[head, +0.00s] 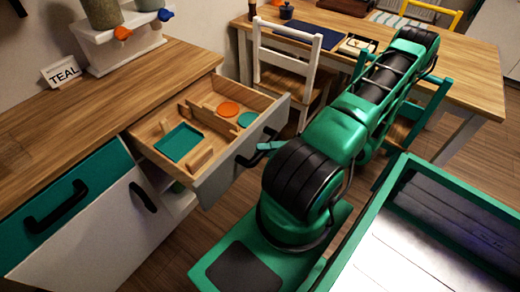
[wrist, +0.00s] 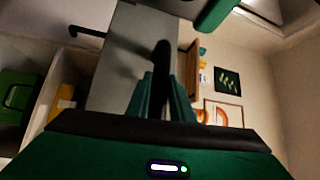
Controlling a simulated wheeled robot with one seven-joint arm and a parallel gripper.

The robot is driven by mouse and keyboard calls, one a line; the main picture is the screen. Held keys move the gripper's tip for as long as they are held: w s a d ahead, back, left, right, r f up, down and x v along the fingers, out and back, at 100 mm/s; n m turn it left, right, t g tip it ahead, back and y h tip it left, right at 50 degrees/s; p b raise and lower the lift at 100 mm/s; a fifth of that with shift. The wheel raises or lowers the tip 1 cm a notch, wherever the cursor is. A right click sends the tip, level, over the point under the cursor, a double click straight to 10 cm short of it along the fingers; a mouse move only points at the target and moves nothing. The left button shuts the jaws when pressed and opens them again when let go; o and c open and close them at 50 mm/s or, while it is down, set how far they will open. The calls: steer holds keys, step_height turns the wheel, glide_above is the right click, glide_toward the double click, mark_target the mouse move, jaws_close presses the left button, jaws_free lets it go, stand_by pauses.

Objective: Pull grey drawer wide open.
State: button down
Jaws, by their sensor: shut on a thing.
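The grey drawer (head: 222,180) stands pulled far out of the wooden-topped cabinet in the head view. Its grey front also shows in the wrist view (wrist: 118,70). It has a black bar handle (head: 247,158), which appears as an upright dark bar in the wrist view (wrist: 162,62). My gripper (head: 265,147) is at this handle, with its green fingers on both sides of the bar in the wrist view (wrist: 162,98), shut on it. My arm partly hides the grip in the head view. Inside the drawer are a teal tray (head: 180,142), an orange disc (head: 228,109) and a teal disc (head: 247,119).
A teal drawer (head: 92,182), shut, is left of the grey one, above a white door (head: 90,240). A white chair (head: 293,65) and a wooden table (head: 455,80) stand behind my arm.

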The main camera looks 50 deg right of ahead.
steer(key=shift+s+a+f, duration=0.1)
steer(key=shift+s, duration=0.05)
steer(key=c, duration=1.6)
jaws_free()
steer(key=shift+o, duration=0.2)
steer(key=shift+s, duration=0.1)
steer(key=v, duration=1)
steer(key=shift+d, duration=0.4)
steer(key=shift+s, duration=0.1)
